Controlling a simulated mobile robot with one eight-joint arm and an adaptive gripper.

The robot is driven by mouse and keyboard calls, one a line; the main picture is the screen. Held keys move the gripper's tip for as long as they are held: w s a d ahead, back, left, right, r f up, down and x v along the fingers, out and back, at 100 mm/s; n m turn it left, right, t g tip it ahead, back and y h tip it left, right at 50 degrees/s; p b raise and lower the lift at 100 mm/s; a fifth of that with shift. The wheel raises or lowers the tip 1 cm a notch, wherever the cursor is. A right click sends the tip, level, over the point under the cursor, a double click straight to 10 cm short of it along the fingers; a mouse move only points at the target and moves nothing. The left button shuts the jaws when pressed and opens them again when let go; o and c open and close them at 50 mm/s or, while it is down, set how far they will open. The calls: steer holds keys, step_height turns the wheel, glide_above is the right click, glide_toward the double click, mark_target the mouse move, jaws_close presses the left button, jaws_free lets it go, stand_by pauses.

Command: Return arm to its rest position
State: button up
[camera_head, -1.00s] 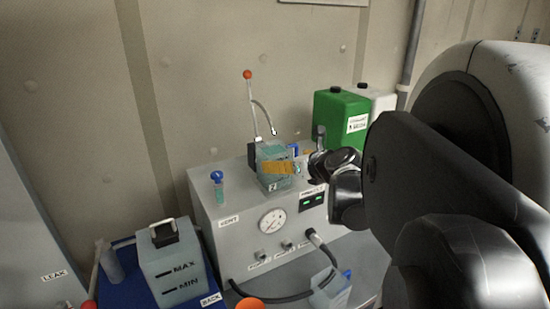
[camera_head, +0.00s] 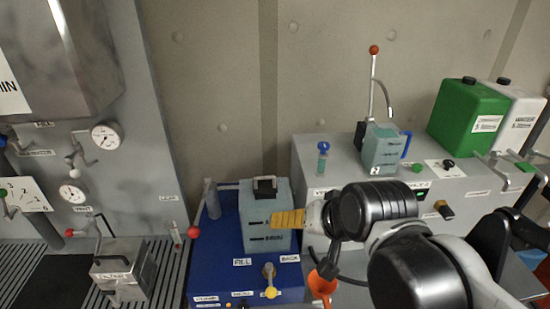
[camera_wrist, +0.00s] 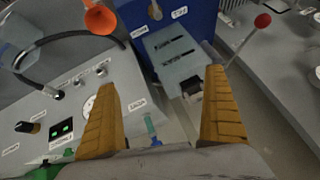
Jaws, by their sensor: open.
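My gripper (camera_head: 288,219) has yellow-orange ribbed fingers. In the head view it is in front of the grey-teal battery box (camera_head: 266,196) with the black cap, overlapping its lower right side in the picture. In the wrist view the two fingers (camera_wrist: 165,110) stand wide apart with nothing between them but the background. The battery box (camera_wrist: 172,52) shows beyond them there, with its black cap near the right finger. I cannot tell how far the fingers are from the box. My arm reaches in from the lower right of the head view.
The battery box stands on a blue unit (camera_head: 228,262). To the right is a grey console (camera_head: 310,160) with a teal jug (camera_head: 381,150) on it. Green (camera_head: 466,117) and white (camera_head: 520,112) canisters stand behind. An orange funnel (camera_head: 322,284) is close below my gripper. A red-knobbed lever (camera_head: 193,233) stands left.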

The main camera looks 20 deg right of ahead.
step_height(320, 180, down, 16)
steer(key=s+a+n+b, duration=0.1)
steer(key=n+b, duration=0.3)
steer(key=b, duration=1.1)
steer(key=shift+s+f+n, duration=0.15)
steer(key=shift+s+n, duration=0.05)
steer(key=shift+n, duration=0.1)
steer(key=shift+a, duration=0.1)
